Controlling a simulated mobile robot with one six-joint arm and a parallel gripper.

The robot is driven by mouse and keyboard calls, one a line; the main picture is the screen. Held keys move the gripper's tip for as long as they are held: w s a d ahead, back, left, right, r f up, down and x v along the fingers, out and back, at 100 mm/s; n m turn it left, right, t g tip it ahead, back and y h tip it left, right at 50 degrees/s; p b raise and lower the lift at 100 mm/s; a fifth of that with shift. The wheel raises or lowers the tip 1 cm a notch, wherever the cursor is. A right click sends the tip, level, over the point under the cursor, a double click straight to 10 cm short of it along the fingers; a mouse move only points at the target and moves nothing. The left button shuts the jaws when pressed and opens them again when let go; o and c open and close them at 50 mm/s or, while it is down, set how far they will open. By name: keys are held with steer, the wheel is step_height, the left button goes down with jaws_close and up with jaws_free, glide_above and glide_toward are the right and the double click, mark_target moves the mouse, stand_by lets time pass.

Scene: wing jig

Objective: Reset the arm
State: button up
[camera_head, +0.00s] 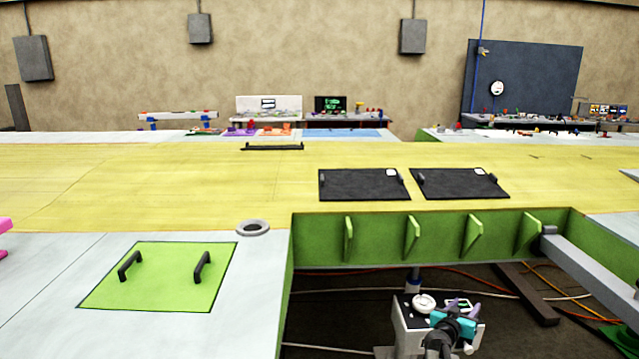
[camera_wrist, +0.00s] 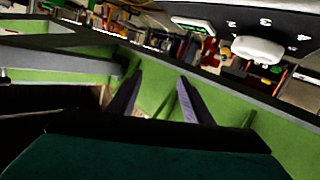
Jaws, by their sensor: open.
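My gripper (camera_wrist: 158,97) shows in the wrist view as two grey-purple fingers standing apart, with nothing held between them. Behind the fingers is the green wall of the jig frame (camera_wrist: 85,64); I cannot tell the exact distance. In the head view my arm is folded low at the bottom, right of centre, in the open bay of the jig. The purple fingers of my gripper (camera_head: 463,306) show small there, below the green ribbed wall (camera_head: 380,239).
A green panel (camera_head: 160,285) with two black handles lies at front left, near a grey ring (camera_head: 253,228). Two black panels (camera_head: 362,186) (camera_head: 455,186) lie on the yellow skin (camera_head: 130,180). A grey beam (camera_head: 590,272) bounds the bay's right side. Cables cross the floor.

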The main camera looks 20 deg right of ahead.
steer(key=w+a+f+n+t+y, duration=0.1)
steer(key=w+a+f+n+y, duration=0.2)
steer(key=a, duration=0.4)
steer(key=w+a+f+n+t+y, duration=0.1)
steer(key=w+a+f+t, duration=0.15)
steer(key=a+f, duration=0.4)
steer(key=s+a+f+n+g+y, duration=0.1)
steer(key=a+f+n+y, duration=0.15)
steer(key=a+f, duration=0.6)
steer(key=s+a+f+n+g+y, duration=0.1)
steer(key=a+f+n+y, duration=0.2)
steer(key=a, duration=1)
steer(key=s+a+f+n+g+y, duration=0.15)
steer(key=a+f+y, duration=0.35)
steer(key=a, duration=0.6)
steer(key=s+a+f+n+g+y, duration=0.1)
steer(key=s+a+f+g, duration=0.2)
steer(key=s+a+f, duration=0.45)
steer(key=s+a+f+n+g+y, duration=0.1)
steer(key=s+a+f+g, duration=0.25)
steer(key=s, duration=0.75)
steer(key=s+d+m+g+h, duration=0.3)
steer(key=s+g, duration=0.4)
steer(key=s, duration=1.2)
steer(key=shift+s+d+r+m, duration=0.2)
steer(key=shift+d+r+m, duration=0.1)
steer(key=shift+d+r, duration=0.25)
steer(key=shift+f+g, duration=0.1)
steer(key=shift+g, duration=0.15)
steer(key=shift+c, duration=0.4)
